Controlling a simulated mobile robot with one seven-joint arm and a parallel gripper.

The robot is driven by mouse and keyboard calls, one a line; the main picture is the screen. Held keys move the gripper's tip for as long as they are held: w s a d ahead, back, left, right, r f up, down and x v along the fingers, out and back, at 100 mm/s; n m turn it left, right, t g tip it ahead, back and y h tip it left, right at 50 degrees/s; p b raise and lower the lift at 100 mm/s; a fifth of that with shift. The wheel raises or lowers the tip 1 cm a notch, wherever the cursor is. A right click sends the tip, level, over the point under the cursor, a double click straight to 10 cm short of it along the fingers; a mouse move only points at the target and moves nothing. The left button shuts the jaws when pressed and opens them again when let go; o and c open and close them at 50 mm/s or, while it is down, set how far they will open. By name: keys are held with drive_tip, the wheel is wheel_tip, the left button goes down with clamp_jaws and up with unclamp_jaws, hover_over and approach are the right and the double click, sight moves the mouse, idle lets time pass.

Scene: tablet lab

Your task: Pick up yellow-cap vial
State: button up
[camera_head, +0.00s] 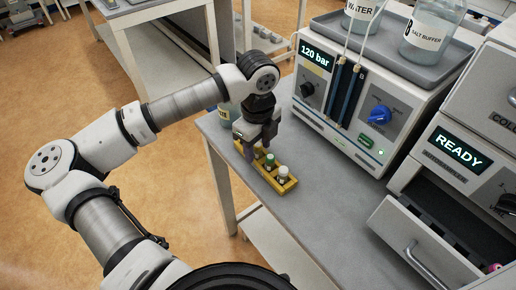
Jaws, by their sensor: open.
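My gripper (258,148) points down at the far left end of a small yellow vial rack (284,187) on the grey bench. Its fingers are open. In the rack a vial with a green cap (269,160) stands close to the gripper, and a vial with a white cap (283,171) stands to the right of it. I cannot make out a yellow cap; the gripper covers the far left end of the rack. Whether a vial stands between the fingers cannot be told.
A pump unit (352,92) reading "120 bar" stands behind the rack, with bottles (430,36) on its top tray. At right is an autosampler (450,150) with an open drawer (420,245). A glass container (226,113) is left of my gripper. The bench (335,195) right of the rack is clear.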

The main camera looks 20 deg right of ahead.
sight(258, 145)
drive_tip(key=shift+c, duration=0.5)
clamp_jaws()
drive_tip(key=shift+r, duration=0.1)
wheel_tip(258, 145, up, 10)
drive_tip(key=b, duration=0.2)
drive_tip(key=shift+f+b, duration=0.2)
drive_tip(key=shift+b, duration=0.15)
drive_tip(key=shift+s+r, duration=0.1)
